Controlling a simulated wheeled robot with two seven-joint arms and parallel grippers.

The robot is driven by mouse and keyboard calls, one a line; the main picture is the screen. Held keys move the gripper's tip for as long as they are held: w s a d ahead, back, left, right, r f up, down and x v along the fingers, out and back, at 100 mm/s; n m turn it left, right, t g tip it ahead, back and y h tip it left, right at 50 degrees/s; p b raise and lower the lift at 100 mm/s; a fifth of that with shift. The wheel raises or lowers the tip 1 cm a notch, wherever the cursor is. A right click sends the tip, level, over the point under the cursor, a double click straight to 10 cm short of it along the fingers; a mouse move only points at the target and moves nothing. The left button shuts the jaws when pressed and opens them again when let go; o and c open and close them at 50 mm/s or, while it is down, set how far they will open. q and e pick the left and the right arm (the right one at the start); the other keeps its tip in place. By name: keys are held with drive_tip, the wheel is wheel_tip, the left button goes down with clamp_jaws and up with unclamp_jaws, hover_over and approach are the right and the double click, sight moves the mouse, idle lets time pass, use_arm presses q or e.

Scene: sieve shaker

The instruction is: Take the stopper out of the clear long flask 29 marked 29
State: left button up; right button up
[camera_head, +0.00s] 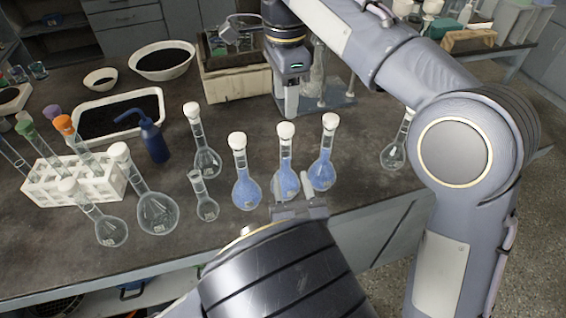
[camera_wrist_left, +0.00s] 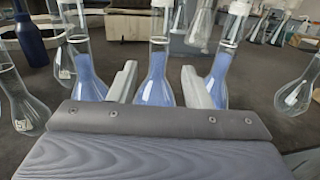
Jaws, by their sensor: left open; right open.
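Several clear long-necked flasks stand on the bench: one with a white stopper (camera_head: 207,162), two at the left front (camera_head: 157,213) (camera_head: 111,231), and one at the right (camera_head: 393,156) partly behind my right arm. Their marks are too small to read, so I cannot tell which is 29. Three white-stoppered flasks hold blue liquid; the middle one (camera_head: 286,182) also shows in the left wrist view (camera_wrist_left: 156,82). My left gripper (camera_head: 303,190) is open and empty, its fingers (camera_wrist_left: 159,82) spread in front of that flask. My right gripper (camera_head: 290,95) is open, pointing down farther back.
A small unstoppered flask (camera_head: 204,205) stands left of the blue ones. A white rack (camera_head: 75,185) with coloured-stoppered tubes, a blue wash bottle (camera_head: 153,142), a tray of dark grains (camera_head: 112,99) and a wooden box (camera_head: 228,84) stand behind and left. The bench's front edge is close to my left gripper.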

sight(286, 164)
use_arm(q)
drive_tip(key=w, duration=0.3)
drive_tip(key=w+a, duration=0.1)
drive_tip(key=w, duration=0.3)
drive_tip(key=shift+a, duration=0.2)
clamp_jaws()
